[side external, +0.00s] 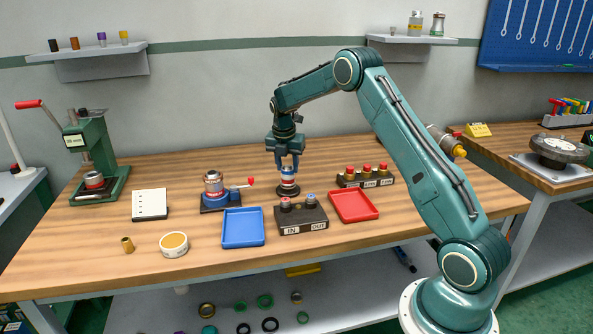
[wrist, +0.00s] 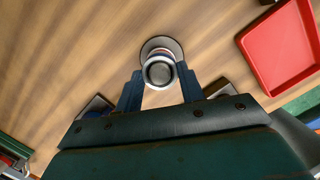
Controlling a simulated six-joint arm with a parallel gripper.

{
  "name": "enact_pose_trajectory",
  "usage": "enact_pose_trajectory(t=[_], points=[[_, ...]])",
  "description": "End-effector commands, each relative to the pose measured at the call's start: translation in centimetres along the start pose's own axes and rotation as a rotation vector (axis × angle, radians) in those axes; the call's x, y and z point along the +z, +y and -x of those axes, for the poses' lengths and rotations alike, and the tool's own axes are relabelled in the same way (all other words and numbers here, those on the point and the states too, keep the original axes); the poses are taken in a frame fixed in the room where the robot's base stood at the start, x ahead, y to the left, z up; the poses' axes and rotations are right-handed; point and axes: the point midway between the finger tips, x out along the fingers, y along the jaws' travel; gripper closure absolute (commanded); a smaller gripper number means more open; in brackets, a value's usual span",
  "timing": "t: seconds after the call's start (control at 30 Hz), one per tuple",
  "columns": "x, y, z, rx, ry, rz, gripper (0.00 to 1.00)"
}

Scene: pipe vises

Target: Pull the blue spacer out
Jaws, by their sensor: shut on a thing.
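My gripper (side external: 288,167) points straight down over a small round stand (side external: 288,190) near the middle of the bench. Its two blue fingers are shut on a silver-rimmed round piece (wrist: 159,72), seen end-on between the fingertips in the wrist view. In the side view a silver band and a red band show below the fingertips, above the stand's dark base. A blue band shows only partly behind the silver rim, and I cannot tell whether it is the blue spacer. I cannot tell whether the held piece is clear of the stand.
A rack of red-topped pieces (side external: 367,184) stands behind the red tray.

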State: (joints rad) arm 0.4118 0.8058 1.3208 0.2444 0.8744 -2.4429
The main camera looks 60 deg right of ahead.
Motion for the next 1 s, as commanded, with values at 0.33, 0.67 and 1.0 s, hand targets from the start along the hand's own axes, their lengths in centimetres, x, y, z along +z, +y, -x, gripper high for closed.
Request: enact_pose_trajectory(t=[0.33,0.67,1.0], points=[[0.11,0.01,0.53,0.000,0.000,0.000,0.89],[0.19,0.01,0.95,0.000,0.000,0.000,0.89],[0.22,0.01,1.08,0.000,0.000,0.000,0.89]])
